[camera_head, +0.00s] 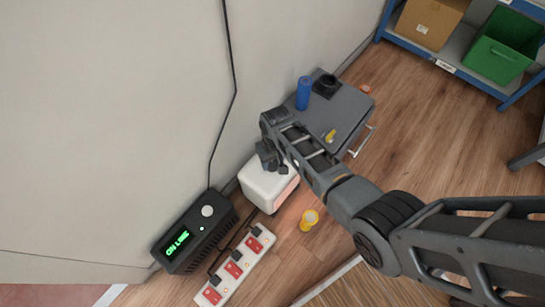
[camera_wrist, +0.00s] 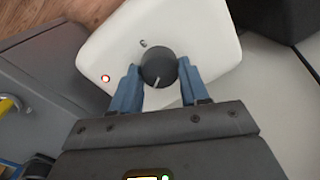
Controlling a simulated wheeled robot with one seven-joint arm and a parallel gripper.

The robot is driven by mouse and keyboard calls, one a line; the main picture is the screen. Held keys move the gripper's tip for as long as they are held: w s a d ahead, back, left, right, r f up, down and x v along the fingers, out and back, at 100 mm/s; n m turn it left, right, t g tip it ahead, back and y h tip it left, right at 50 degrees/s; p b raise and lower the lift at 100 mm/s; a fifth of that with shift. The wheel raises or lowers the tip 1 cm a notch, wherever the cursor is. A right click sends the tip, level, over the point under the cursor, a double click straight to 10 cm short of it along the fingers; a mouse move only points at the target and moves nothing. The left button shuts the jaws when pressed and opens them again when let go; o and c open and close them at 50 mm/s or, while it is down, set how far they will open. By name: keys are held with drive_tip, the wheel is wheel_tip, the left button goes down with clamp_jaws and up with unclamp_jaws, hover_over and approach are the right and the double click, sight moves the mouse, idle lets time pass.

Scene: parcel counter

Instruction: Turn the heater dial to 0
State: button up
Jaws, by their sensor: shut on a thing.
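The white heater (camera_head: 266,187) stands on the floor by the wall, with an orange glow on its front side. Its top fills much of the wrist view (camera_wrist: 205,30). The dark round dial (camera_wrist: 158,66) on top has a pale pointer line aimed toward the lower side, near my gripper. A small red light is lit on the heater top, and a small grey mark sits beyond the dial. My gripper (camera_wrist: 158,80) has its two blue fingers on either side of the dial, shut on it. In the head view my arm hides the dial.
A black box (camera_head: 195,237) with green lettering and a power strip (camera_head: 235,268) with red switches lie left of and below the heater. A yellow roll (camera_head: 309,220) lies on the floor. A grey cabinet (camera_head: 345,105) carries a blue can (camera_head: 303,93). Shelving (camera_head: 455,60) stands top right.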

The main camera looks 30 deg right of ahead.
drive_tip(key=n+p, duration=0.1)
drive_tip(key=n, duration=0.4)
drive_tip(key=shift+n, duration=0.3)
drive_tip(key=n+p, duration=0.1)
drive_tip(key=n, duration=0.4)
drive_tip(key=shift+a+n, duration=0.1)
drive_tip(key=shift+n, duration=0.3)
drive_tip(key=o, duration=1.1)
drive_tip(key=shift+g, duration=0.3)
drive_tip(key=shift+c, duration=0.2)
drive_tip(key=shift+w+r+p, duration=0.15)
drive_tip(key=shift+r+p, duration=0.85)
drive_tip(key=shift+r, duration=0.95)
drive_tip(key=shift+w+r+p, duration=0.1)
drive_tip(key=shift+r+p, duration=0.85)
drive_tip(key=shift+r, duration=0.95)
